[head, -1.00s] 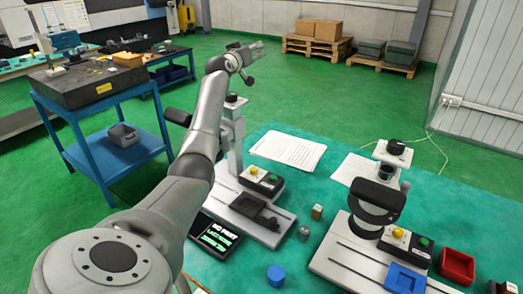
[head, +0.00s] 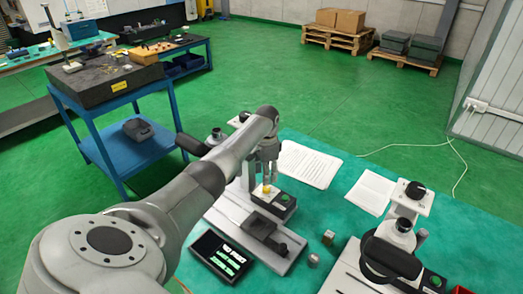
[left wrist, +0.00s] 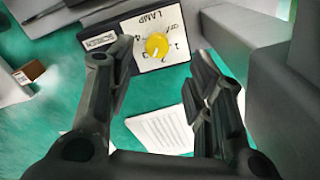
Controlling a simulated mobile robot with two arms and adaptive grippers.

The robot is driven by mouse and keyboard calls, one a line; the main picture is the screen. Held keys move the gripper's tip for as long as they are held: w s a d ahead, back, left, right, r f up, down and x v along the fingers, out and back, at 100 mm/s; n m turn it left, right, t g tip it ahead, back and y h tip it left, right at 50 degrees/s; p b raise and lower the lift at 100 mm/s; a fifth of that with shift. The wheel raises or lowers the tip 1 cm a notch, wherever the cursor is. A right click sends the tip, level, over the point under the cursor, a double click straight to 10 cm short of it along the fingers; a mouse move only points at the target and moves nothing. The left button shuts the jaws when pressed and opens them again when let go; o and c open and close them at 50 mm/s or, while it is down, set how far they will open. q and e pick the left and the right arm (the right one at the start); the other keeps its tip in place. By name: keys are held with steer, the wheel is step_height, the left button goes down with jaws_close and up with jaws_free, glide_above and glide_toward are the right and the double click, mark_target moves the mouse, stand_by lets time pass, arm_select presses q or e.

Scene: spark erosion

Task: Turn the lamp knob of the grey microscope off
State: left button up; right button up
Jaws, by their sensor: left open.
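The microscope (head: 228,210) under my left arm has a light grey base, partly hidden by the arm. In the left wrist view the yellow knob (left wrist: 157,45) sits on a white dial plate marked LAMP, OFF and numbers. My left gripper (head: 268,178) is open and points down just above the knob. Its fingers (left wrist: 161,58) show on both sides of it; contact is not visible. My right gripper is out of view.
A second microscope (head: 415,200) stands at right. Papers (head: 308,164) lie behind the control box.

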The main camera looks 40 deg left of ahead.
mark_target(266, 188)
arm_select(q)
steer(key=f, duration=0.5)
steer(key=shift+w+d, duration=0.1)
steer(key=shift+d, duration=0.2)
steer(key=shift+a+f, duration=0.1)
steer(key=shift+f, duration=0.35)
steer(key=shift+f+b, duration=0.25)
steer(key=shift+b, duration=0.05)
steer(key=shift+f, duration=0.1)
steer(key=c, duration=1.1)
steer(key=shift+o, duration=0.2)
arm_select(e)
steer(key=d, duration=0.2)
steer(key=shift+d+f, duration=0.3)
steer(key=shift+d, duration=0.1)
